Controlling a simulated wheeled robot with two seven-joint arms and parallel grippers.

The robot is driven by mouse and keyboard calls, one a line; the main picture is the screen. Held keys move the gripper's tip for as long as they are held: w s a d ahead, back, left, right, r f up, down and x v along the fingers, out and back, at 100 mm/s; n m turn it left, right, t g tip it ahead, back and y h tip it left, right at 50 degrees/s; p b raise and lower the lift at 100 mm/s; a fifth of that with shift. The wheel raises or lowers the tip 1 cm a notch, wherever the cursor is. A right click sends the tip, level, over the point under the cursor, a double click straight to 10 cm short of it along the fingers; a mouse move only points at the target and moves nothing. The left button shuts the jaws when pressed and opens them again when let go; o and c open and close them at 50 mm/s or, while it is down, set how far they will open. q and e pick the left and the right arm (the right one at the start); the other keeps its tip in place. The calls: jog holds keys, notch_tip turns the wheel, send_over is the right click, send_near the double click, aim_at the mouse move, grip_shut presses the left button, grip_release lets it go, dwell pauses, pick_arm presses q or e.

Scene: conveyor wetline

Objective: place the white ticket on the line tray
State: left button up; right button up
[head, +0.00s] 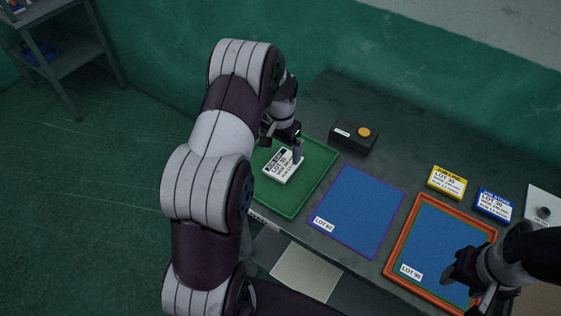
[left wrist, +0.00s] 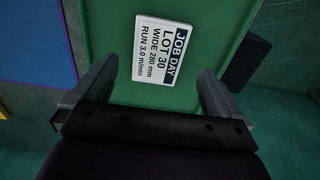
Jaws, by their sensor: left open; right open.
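The white ticket (head: 280,170), with a black header and "LOT 30", lies on the green tray (head: 309,187). It also shows in the left wrist view (left wrist: 161,53), flat on the green surface. My left gripper (head: 283,146) is open at the ticket's far edge. In the left wrist view its two fingers (left wrist: 154,92) are spread wide, with the ticket just beyond and between their tips, and no contact is clear. My right gripper (head: 468,285) is open and empty over the orange-rimmed tray (head: 397,240) with a blue inside and a "LOT 90" label.
A blue panel with a purple edge (head: 357,210), labelled "LOT 60", lies between the trays. A black box with an orange button (head: 354,136) stands behind. A yellow ticket (head: 447,182) and a blue ticket (head: 494,205) lie at the right. My left arm hides part of the green tray.

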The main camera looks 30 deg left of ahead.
pick_arm(q)
notch_tip(320, 180, up, 5)
jog(key=s+d+r, duration=0.2)
jog(key=s+d, duration=0.4)
jog(key=s, duration=0.3)
jog(key=s+d+r+t, duration=0.1)
jog(key=s+d+r, duration=0.1)
jog(key=s+d, duration=0.4)
jog(key=s, duration=0.3)
jog(key=shift+s+n, duration=0.3)
